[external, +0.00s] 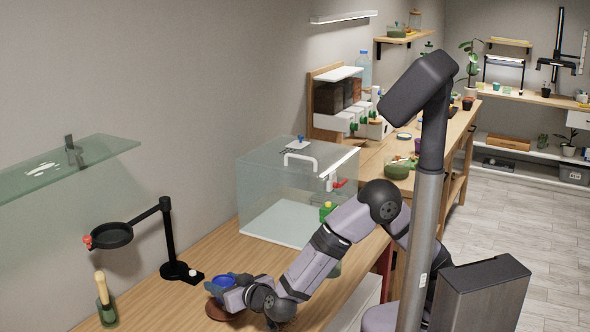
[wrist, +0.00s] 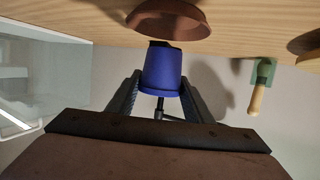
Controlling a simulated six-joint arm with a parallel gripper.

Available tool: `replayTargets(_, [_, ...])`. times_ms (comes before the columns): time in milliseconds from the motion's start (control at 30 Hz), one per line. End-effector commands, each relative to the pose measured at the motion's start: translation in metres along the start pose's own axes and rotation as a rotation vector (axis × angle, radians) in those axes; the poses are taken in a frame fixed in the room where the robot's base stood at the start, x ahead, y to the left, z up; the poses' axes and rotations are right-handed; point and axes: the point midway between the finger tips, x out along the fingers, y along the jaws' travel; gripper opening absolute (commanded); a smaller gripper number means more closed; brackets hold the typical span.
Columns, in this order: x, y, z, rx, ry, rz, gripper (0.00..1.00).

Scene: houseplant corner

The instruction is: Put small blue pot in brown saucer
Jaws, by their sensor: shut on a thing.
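The small blue pot (external: 224,281) is held in my gripper (external: 226,290), above the wooden bench. In the wrist view the blue pot (wrist: 162,75) sits between the two dark fingers of my gripper (wrist: 161,82), which are shut on it. Its narrower base points toward the saucer side. The brown saucer (external: 213,311) lies on the bench just below the pot and is partly hidden by my gripper. In the wrist view the saucer (wrist: 170,18) shows at the top, beyond the pot's base. I cannot tell how wide the gap between them is.
A black stand with a ring (external: 112,236) rises behind and left of the saucer. A green holder with a wooden-handled tool (external: 107,312) stands at the front left. A clear glass case (external: 280,190) stands behind right. Bare bench lies between the stand and the case.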

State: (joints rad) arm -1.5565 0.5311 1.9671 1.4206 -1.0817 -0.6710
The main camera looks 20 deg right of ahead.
Motion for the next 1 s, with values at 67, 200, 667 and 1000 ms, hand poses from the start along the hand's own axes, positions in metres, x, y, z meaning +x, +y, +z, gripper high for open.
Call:
replayTargets(67, [0.001,0.0,0.002,-0.001,0.0,0.0,0.24])
replayTargets(200, [0.005,0.001,0.016,-0.003,-0.002,0.001,0.24])
replayTargets(667, [0.011,0.0,0.035,0.002,0.001,0.0,0.24])
replayTargets(1000, [0.012,0.0,0.038,0.001,0.0,0.0,0.65])
